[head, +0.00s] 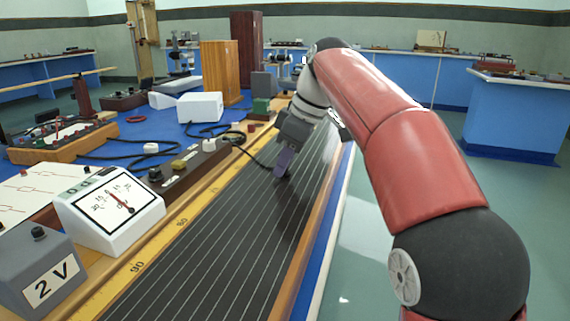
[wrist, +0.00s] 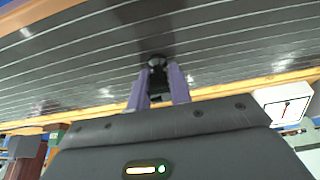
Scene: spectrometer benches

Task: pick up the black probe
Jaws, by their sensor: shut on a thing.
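The black probe (wrist: 157,64) is between the two purple fingers of my gripper (wrist: 160,80) in the wrist view, and its round black end shows at the fingertips. In the head view my gripper (head: 284,162) points down at the dark striped board (head: 215,230), over its far part. The fingers are shut on the probe. The probe is mostly hidden by the fingers in the head view. A black cable runs from the dark brown terminal strip (head: 190,172) to the gripper's tip. I cannot tell whether the probe touches the board.
A yellow ruler (head: 165,237) runs along the board's left side. Left of it are a white meter (head: 108,205), a grey 2 V box (head: 45,268), and a wooden-based apparatus (head: 60,143). A wooden block (head: 220,72) stands behind. The board's near part is clear.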

